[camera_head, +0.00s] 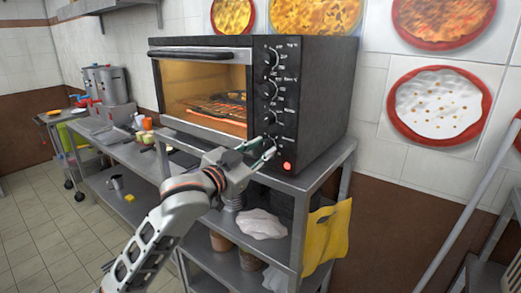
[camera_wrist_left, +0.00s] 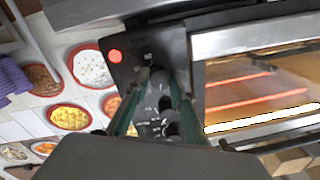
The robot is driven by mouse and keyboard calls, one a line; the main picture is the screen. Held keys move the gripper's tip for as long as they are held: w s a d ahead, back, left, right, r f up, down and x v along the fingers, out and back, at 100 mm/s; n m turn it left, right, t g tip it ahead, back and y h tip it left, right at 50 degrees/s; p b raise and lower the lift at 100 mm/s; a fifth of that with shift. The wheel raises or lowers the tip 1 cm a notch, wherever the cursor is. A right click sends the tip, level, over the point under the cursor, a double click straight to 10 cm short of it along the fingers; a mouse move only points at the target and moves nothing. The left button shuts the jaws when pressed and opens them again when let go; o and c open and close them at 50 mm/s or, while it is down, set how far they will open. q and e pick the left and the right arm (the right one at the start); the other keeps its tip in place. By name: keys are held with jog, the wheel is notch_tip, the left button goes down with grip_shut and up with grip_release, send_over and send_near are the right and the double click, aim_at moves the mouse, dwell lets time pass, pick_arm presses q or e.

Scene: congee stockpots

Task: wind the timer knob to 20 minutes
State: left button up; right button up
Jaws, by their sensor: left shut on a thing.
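The black oven (camera_head: 318,100) stands on a steel table, with a column of dark knobs on its right-hand panel. My left gripper (camera_head: 264,149) is at the lowest knob, just above a red light (camera_head: 287,166). Its fingers are shut on that knob, which looks to be the timer knob. In the left wrist view the left gripper (camera_wrist_left: 161,82) has one finger on each side of the timer knob (camera_wrist_left: 160,77). The fingers hide much of the knob, and its pointer and minute marks cannot be read. My right gripper is not in view.
The oven's glass door (camera_head: 205,90) is closed, with glowing elements inside. A yellow cloth (camera_head: 326,238) hangs at the table's right side. A white bag (camera_head: 261,224) lies on the shelf below. Steel pots (camera_head: 107,85) stand at the far left.

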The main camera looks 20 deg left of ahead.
pick_arm(q)
jog(key=m, duration=0.7)
jog(key=shift+m, duration=0.3)
jog(key=m, duration=0.3)
jog(key=shift+f+m+h, duration=0.1)
jog(key=shift+m+h, duration=0.2)
jog(key=shift+m, duration=0.1)
jog(key=m, duration=0.4)
jog(key=shift+m, duration=0.4)
jog(key=m, duration=0.3)
jog(key=shift+a+m+h, duration=0.1)
jog(key=shift+m+h, duration=0.2)
jog(key=shift+m, duration=0.1)
jog(key=m, duration=0.3)
jog(key=shift+m, duration=0.4)
jog(key=m, duration=0.4)
jog(key=shift+h, duration=0.3)
jog(key=shift+a+f+m+g, duration=0.1)
jog(key=shift+m+g, duration=0.2)
jog(key=shift+m, duration=1.2)
